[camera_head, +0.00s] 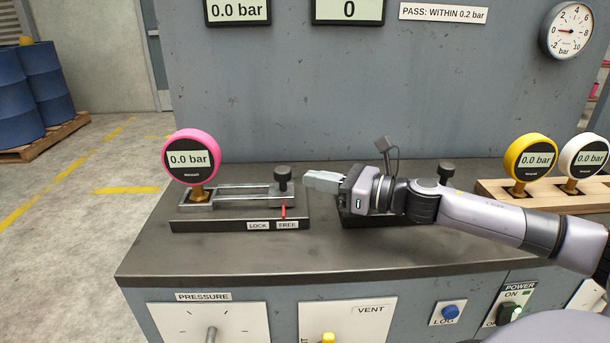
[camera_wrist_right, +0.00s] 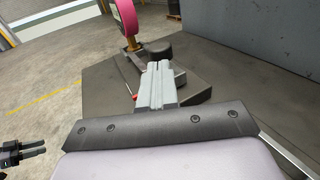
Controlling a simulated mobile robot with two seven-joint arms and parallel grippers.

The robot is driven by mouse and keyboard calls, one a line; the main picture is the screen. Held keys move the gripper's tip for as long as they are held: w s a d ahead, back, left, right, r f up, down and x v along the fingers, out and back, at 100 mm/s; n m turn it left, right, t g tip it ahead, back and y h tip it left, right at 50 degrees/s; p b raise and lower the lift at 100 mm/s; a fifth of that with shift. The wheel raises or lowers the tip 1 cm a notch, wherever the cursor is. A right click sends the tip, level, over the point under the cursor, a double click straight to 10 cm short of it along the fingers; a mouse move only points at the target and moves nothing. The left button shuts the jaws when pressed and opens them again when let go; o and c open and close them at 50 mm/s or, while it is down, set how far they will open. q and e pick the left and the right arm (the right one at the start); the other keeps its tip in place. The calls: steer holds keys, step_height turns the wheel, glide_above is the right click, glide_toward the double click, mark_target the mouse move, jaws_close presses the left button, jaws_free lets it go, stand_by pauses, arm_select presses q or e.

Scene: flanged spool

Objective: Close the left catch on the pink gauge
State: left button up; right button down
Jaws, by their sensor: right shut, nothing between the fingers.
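The pink gauge (camera_head: 190,157) reads 0.0 bar and stands upright on a brass stem at the left end of the left catch (camera_head: 235,197). This catch is a grey slide frame with a black knob (camera_head: 283,173) at its right end. Its red pointer (camera_head: 283,211) is over the FREE label (camera_head: 287,225); the LOCK label (camera_head: 258,226) is to the left. My right gripper (camera_head: 308,182) is shut and empty, just right of the knob. In the right wrist view its fingers (camera_wrist_right: 158,85) point at the knob (camera_wrist_right: 158,50); contact is unclear. What looks like my left gripper (camera_wrist_right: 33,149) shows at lower left.
A second catch with a black knob (camera_head: 446,170) is partly hidden behind my right arm. A yellow gauge (camera_head: 534,158) and a white gauge (camera_head: 584,156) stand in a wooden rack (camera_head: 500,188) at right. The bench's front strip (camera_head: 250,257) is clear.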

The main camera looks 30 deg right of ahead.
mark_target(288, 174)
steer(key=shift+w+a+r, duration=0.1)
steer(key=shift+w+a, duration=0.25)
steer(key=shift+w, duration=0.1)
steer(key=shift+w+a+p, duration=0.3)
steer(key=shift+w+p, duration=0.25)
arm_select(q)
steer(key=shift+s+a+r, duration=0.1)
steer(key=shift+r, duration=0.35)
arm_select(e)
steer(key=shift+w+a, duration=0.15)
steer(key=shift+w, duration=0.05)
steer(key=shift+w+a+p, duration=0.25)
steer(key=shift+a+p, duration=0.2)
steer(key=shift+p, duration=0.15)
steer(key=w+a+p, duration=0.2)
steer(key=a, duration=0.1)
steer(key=shift+w+a, duration=0.1)
steer(key=shift+a, duration=0.3)
arm_select(q)
steer(key=shift+s+a+r, duration=0.15)
steer(key=shift+a+r, duration=0.1)
steer(key=shift+r, duration=0.25)
steer(key=shift+s+a+r, duration=0.15)
steer(key=shift+a+r, duration=0.05)
steer(key=shift+r, duration=0.3)
